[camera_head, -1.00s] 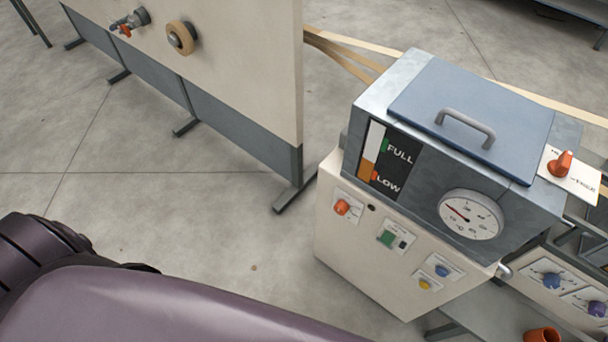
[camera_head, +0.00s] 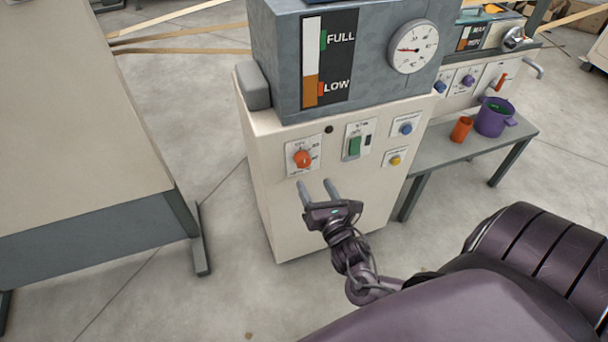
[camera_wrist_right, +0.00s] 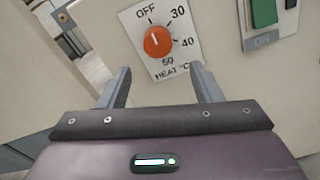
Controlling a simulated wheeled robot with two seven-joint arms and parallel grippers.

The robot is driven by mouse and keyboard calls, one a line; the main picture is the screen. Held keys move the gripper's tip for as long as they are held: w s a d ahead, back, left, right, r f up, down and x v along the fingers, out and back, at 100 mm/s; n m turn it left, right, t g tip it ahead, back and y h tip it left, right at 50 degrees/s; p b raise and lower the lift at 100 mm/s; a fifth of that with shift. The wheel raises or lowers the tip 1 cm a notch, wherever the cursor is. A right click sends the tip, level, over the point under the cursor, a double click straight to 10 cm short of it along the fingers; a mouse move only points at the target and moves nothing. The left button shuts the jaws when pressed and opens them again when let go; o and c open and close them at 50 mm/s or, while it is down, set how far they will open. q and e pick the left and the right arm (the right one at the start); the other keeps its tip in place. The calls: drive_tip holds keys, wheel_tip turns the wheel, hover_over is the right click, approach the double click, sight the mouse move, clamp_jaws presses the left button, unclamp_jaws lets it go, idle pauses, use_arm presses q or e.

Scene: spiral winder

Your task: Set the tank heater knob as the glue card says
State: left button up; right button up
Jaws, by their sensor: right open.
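The orange tank heater knob (camera_head: 302,159) is on a white plate on the front of the cream cabinet (camera_head: 290,225). I cannot make out a glue card. My left gripper is not in view.
A green switch (camera_head: 354,146), a blue knob (camera_head: 405,128) and a yellow knob (camera_head: 395,160) sit right of the heater knob. Above are the FULL/LOW gauge (camera_head: 328,60) and a dial (camera_head: 413,47).

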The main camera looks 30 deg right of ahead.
sight(305, 163)
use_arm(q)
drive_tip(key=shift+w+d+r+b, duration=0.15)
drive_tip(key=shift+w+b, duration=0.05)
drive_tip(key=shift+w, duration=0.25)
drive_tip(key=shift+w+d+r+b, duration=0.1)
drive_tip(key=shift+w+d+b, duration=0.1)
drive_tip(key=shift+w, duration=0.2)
use_arm(e)
drive_tip(key=shift+n+t, duration=0.3)
drive_tip(key=shift+n, duration=0.1)
drive_tip(key=x, duration=0.7)
drive_tip(key=shift+w+d+r, duration=0.15)
drive_tip(key=shift+w+r, duration=0.2)
drive_tip(key=shift+w, duration=0.05)
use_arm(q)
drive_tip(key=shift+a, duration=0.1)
use_arm(e)
drive_tip(key=shift+c, duration=0.5)
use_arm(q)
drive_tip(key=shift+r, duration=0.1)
use_arm(e)
drive_tip(key=c, duration=0.9)
